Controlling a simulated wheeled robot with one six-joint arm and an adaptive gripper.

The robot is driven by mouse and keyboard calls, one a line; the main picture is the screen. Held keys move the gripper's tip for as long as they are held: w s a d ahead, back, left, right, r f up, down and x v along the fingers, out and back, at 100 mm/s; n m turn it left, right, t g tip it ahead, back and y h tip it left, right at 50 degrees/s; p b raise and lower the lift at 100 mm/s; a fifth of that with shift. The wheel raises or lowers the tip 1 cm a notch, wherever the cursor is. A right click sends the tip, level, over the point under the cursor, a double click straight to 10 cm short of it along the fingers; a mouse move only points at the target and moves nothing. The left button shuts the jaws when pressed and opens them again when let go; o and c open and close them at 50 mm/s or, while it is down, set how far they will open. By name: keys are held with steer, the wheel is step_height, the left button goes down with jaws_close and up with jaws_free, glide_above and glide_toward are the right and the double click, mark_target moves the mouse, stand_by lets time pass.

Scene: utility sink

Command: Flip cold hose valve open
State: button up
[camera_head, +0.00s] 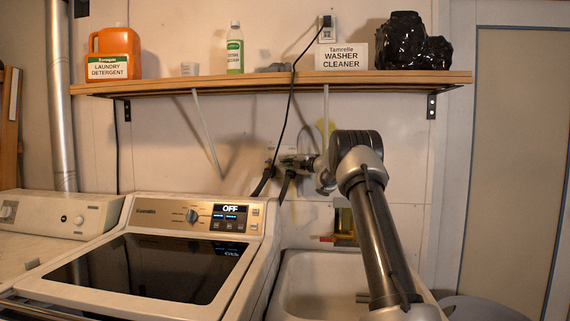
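The hose valves (272,161) are on the wall above the back right corner of the washer. Two dark hoses (263,182) hang from them. My gripper (290,162) reaches left across the wall to these valves, with its tip overlapping them in the picture. The fingers are small and dark, so I cannot tell whether they are open or shut, or whether they touch a valve. I cannot make out which valve is the cold one or how its handle is turned. My arm hides the wall to the right.
A washer (150,255) stands left of the utility sink (315,275). A red handle (330,239) shows above the sink.

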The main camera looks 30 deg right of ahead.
steer(key=shift+w+a, duration=0.2)
steer(key=shift+w, duration=0.2)
